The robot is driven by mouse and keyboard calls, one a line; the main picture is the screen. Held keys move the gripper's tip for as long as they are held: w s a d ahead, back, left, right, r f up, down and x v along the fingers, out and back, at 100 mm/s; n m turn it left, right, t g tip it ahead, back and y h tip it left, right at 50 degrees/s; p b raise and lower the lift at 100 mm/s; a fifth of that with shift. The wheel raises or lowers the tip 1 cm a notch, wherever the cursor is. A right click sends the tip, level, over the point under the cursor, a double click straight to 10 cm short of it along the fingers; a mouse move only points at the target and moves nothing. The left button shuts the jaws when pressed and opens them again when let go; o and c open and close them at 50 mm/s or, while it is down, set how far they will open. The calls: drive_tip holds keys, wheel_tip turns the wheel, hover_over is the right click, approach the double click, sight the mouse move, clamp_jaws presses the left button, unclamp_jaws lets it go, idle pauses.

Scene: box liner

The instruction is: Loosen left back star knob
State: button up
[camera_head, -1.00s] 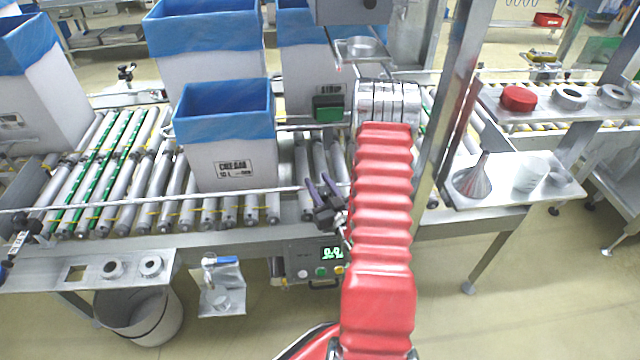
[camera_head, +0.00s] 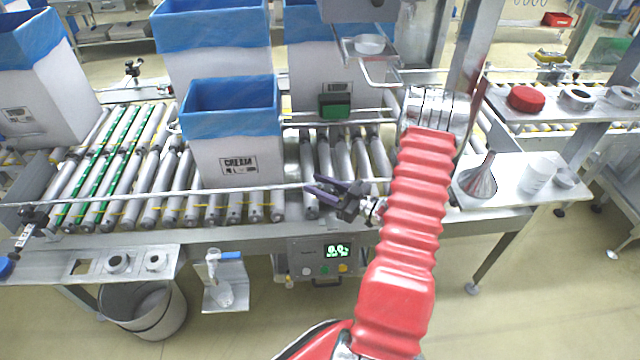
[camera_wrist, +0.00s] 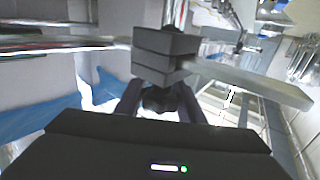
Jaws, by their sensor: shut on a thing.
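My gripper (camera_head: 320,187) has purple-grey fingers and sits at the front rail of the conveyor, right of the front box. In the wrist view its fingers (camera_wrist: 158,98) flank a dark knob (camera_wrist: 160,100) and are shut on it. The knob's star shape is mostly hidden. Just beyond it stands a stacked black clamp block (camera_wrist: 165,55) with a flat metal bar running right from it. In the head view the knob cannot be made out between the fingers. Another black clamp (camera_head: 132,70) stands at the far left rail, and one (camera_head: 35,215) at the near left rail.
A white box with blue liner (camera_head: 235,150) stands on the rollers left of my gripper. A metal post (camera_head: 465,60) rises close to my arm. A control box with a lit display (camera_head: 320,255) hangs below. A funnel (camera_head: 480,178) stands on the right shelf.

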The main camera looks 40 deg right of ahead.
drive_tip(key=n+g+y, duration=0.3)
drive_tip(key=g+y, duration=0.1)
drive_tip(key=s+a+n+g+y, duration=0.1)
drive_tip(key=n+g+y, duration=0.2)
drive_tip(key=n+g, duration=0.1)
drive_tip(key=s+a+n+g+y, duration=0.1)
drive_tip(key=n+g+y, duration=0.3)
drive_tip(key=shift+s+a+y, duration=0.1)
drive_tip(key=shift+s+y, duration=0.1)
drive_tip(key=shift+y, duration=0.1)
drive_tip(key=o, duration=1.1)
drive_tip(key=shift+c, duration=0.2)
